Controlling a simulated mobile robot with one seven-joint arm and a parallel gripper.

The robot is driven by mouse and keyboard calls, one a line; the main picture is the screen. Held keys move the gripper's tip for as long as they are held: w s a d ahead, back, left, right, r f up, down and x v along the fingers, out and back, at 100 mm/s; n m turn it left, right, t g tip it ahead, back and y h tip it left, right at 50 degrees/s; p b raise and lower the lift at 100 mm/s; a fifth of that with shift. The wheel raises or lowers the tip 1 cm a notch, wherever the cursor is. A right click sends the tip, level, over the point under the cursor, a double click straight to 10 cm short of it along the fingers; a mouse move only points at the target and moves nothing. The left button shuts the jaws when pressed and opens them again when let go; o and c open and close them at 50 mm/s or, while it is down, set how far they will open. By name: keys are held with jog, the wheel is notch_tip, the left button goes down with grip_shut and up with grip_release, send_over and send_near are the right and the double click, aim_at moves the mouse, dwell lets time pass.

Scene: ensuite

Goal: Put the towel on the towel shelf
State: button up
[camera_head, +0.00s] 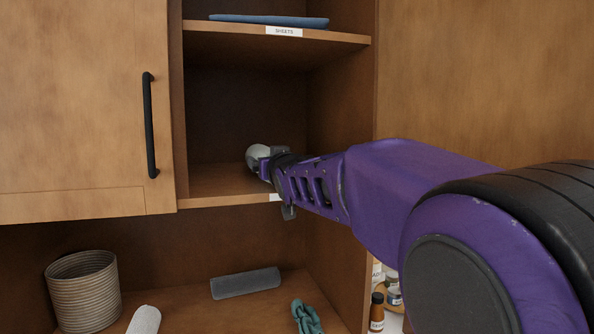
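A pale, rolled towel (257,153) is at the end of my gripper (267,163), inside the middle compartment of the cabinet. My gripper appears shut on it, though its far finger is mostly hidden. The towel is just above the shelf board (215,182); I cannot tell if it touches it. This shelf's front label (275,198) is mostly hidden by my arm, so its text cannot be read. The rest of the compartment looks empty.
The shelf above is labelled SHEETS (284,32) and holds a flat blue item (270,20). A closed door with a black handle (150,125) is at left. Below are a ribbed basket (83,292), grey roll (245,283), white roll (144,320), teal knotted item (306,317) and bottles (377,311).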

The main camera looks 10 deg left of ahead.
jog(key=shift+w+a+f, duration=0.15)
jog(key=shift+w, duration=0.15)
jog(key=shift+s, duration=0.1)
jog(key=o, duration=1.3)
jog(key=shift+f, duration=0.1)
jog(key=shift+r, duration=0.2)
jog(key=shift+f, duration=0.1)
